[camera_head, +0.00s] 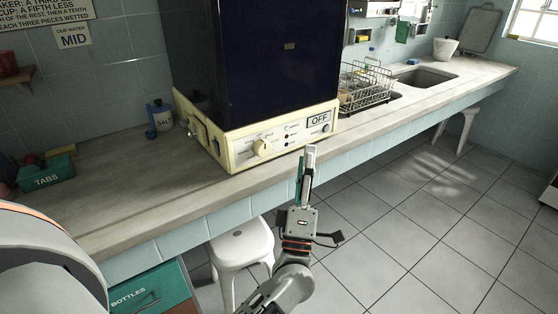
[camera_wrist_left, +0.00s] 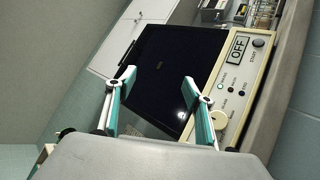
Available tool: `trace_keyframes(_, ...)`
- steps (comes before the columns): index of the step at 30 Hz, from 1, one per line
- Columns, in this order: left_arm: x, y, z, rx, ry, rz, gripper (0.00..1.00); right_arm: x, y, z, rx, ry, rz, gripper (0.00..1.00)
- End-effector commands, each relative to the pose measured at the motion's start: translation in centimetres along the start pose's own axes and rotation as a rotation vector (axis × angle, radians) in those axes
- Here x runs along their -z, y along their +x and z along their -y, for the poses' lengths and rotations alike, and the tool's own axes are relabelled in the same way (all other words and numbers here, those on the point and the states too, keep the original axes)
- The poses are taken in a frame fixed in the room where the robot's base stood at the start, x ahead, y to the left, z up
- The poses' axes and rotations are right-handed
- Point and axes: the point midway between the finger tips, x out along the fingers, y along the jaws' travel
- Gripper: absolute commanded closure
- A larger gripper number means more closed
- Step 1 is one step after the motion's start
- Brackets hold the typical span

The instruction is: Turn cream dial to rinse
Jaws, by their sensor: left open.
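The cream dial (camera_head: 262,147) is on the front panel of a cream dishwasher-like machine (camera_head: 232,155) with a dark upper body. Small marks surround the dial, too small to read. A display (camera_head: 319,119) on the same panel reads OFF. My left gripper (camera_head: 305,154) is in front of the counter edge, right of the dial and apart from it. In the left wrist view the gripper (camera_wrist_left: 159,78) is open and empty, its teal-padded fingers spread. There the dial (camera_wrist_left: 219,121) shows beside the right finger, partly hidden. My right gripper is out of view.
A dish rack (camera_head: 366,88) and sink (camera_head: 426,78) are to the right on the counter. A salt jar (camera_head: 163,115) and green TABS box (camera_head: 46,174) are to the left. A white stool (camera_head: 241,245) and teal BOTTLES crate (camera_head: 152,293) are below. The counter front is clear.

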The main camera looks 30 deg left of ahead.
Motion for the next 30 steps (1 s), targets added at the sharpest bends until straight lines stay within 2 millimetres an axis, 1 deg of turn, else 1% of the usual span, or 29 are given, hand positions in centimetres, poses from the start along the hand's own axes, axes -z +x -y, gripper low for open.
trace_keyframes(1, 0.9, 0.8, 1.1, -0.002, -0.1, -0.097, 0.48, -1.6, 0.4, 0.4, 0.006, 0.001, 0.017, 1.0)
trace_keyframes(3, 2.6, 2.2, 1.7, -0.009, -0.25, -0.242, 0.48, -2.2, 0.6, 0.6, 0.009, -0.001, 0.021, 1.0)
trace_keyframes(5, 4.0, 3.0, 2.6, -0.013, -0.379, -0.365, 0.48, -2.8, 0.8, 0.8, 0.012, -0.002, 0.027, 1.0)
trace_keyframes(7, 5.2, 3.5, 4.2, -0.011, -0.527, -0.506, 0.48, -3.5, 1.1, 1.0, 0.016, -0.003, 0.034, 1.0)
trace_keyframes(10, 6.0, 3.5, 6.9, 0.002, -0.728, -0.697, 0.48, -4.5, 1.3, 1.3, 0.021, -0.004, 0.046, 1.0)
trace_keyframes(12, 5.9, 3.2, 8.7, 0.016, -0.848, -0.813, 0.48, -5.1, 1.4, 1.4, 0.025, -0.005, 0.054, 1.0)
trace_keyframes(15, 5.2, 2.7, 10.8, 0.037, -0.985, -0.946, 0.48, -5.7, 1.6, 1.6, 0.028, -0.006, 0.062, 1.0)
trace_keyframes(18, 4.6, 2.4, 12.0, 0.053, -1.072, -1.031, 0.48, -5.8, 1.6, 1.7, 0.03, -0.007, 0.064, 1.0)
trace_keyframes(22, 4.3, 2.4, 12.5, 0.061, -1.119, -1.077, 0.48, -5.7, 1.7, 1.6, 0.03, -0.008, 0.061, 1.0)
trace_keyframes(26, 5.2, 3.1, 13.0, 0.057, -1.123, -1.081, 0.48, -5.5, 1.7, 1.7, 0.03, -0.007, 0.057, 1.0)
trace_keyframes(30, 6.6, 4.2, 14.2, 0.057, -1.122, -1.079, 0.48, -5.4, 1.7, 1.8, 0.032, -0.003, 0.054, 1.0)
